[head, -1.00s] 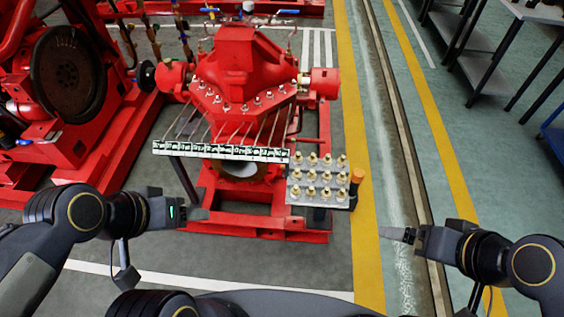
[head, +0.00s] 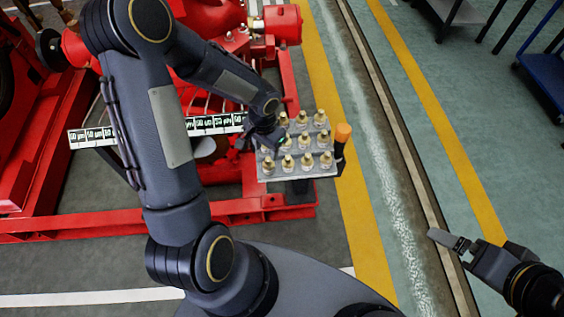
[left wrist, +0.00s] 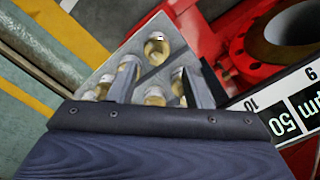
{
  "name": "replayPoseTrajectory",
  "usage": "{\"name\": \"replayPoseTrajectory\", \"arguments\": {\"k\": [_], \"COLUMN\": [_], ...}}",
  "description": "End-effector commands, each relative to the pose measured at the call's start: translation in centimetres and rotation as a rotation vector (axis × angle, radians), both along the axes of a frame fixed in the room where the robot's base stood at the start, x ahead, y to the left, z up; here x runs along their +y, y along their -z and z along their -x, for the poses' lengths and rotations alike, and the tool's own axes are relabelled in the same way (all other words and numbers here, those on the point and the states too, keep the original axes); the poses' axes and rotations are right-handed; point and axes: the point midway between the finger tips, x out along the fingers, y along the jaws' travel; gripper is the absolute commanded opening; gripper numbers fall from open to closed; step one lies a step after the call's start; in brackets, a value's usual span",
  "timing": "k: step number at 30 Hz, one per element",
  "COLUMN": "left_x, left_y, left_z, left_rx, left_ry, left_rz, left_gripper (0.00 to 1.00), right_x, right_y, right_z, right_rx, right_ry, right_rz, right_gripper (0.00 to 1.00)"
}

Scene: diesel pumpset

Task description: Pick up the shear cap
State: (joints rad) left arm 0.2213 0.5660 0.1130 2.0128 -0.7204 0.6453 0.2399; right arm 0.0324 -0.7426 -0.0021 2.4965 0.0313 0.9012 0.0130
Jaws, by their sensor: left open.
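I cannot tell for sure which thing is the shear cap. Several small clear bottles with gold caps (head: 325,159) stand in rows on a grey tray (head: 297,174); they also show in the left wrist view (left wrist: 155,48). My left gripper (head: 278,142) is over the tray's left part and hides some bottles. In the left wrist view its open fingers (left wrist: 160,88) point toward the bottles, with bottles showing between and beyond them; I cannot tell whether they touch any. My right gripper (head: 450,240) is at the right, away from the tray; its jaw gap is unclear.
A black cylinder with an orange top (head: 342,140) stands at the tray's right edge. A white strip with black labels (head: 216,123) runs left of the tray, partly behind my left arm. The red pumpset frame (head: 250,210) lies below.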

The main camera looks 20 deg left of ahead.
Motion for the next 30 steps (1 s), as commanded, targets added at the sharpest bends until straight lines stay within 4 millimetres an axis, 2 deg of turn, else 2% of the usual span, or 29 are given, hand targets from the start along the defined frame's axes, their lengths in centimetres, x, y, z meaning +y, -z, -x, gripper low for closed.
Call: {"name": "replayPoseTrajectory", "arguments": {"k": [11, 18, 28, 30], "left_x": [-0.2, -0.4, -0.4, -0.4], "left_y": [4.2, 7.7, 8.2, 8.2], "left_z": [0.1, 0.2, 0.2, 0.2], "left_rx": [0.006, 0.007, 0.003, 0.003], "left_ry": [0.004, 0.004, 0.003, 0.003], "left_rz": [0.002, 0.002, 0.001, 0.001], "left_gripper": [0.45, 0.45, 0.45, 0.37], "right_x": [0.0, 0.0, 0.0, 0.0], "right_y": [1.5, 2.9, 2.9, 2.9], "right_z": [0.0, 0.0, 0.0, 0.0], "right_rx": [0.0, 0.0, 0.0, 0.0], "right_ry": [0.0, 0.0, 0.0, 0.0], "right_rz": [0.0, 0.0, 0.0, 0.0], "right_gripper": [1.0, 1.0, 1.0, 1.0]}}
